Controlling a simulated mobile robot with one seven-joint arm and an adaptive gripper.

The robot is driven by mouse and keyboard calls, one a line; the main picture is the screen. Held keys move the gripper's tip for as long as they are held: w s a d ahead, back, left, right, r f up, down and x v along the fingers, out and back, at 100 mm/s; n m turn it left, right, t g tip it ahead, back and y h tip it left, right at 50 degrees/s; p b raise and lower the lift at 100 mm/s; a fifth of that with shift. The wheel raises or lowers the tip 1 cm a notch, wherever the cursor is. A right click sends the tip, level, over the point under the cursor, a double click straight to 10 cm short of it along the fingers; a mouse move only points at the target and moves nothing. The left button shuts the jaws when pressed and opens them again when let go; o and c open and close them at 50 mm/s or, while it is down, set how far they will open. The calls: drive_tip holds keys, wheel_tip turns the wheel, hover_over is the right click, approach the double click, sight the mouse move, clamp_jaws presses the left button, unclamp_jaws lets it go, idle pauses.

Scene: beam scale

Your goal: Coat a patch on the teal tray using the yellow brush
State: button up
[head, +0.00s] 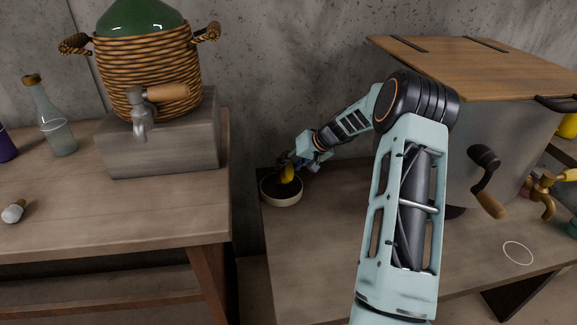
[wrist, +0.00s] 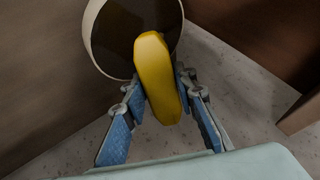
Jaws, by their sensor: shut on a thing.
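My gripper (head: 291,163) is shut on the yellow brush (head: 287,174) at the left end of the right-hand bench. In the wrist view the brush (wrist: 157,75) lies between the two blue-padded fingers (wrist: 158,92). Its far end overlaps a round cream bowl (wrist: 88,32) with a dark inside. In the head view the bowl (head: 281,203) stands on the bench directly below the brush. The bristles are hidden, so I cannot tell whether they touch the dark contents. I cannot make out a teal tray; only a small teal piece (head: 572,228) shows at the right edge.
A thin white ring (head: 517,253) marks the right-hand bench (head: 330,230). A grey metal drum (head: 468,140) with a wooden lid and crank stands behind my arm. A gap separates this bench from the left table (head: 130,205), which bears a wicker-covered jug (head: 150,65).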

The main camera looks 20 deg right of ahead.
drive_tip(key=shift+f+b, duration=0.55)
idle(0.5)
drive_tip(key=shift+r, duration=0.15)
idle(0.3)
drive_tip(key=shift+r+p, duration=1.6)
drive_tip(key=shift+r, duration=1.85)
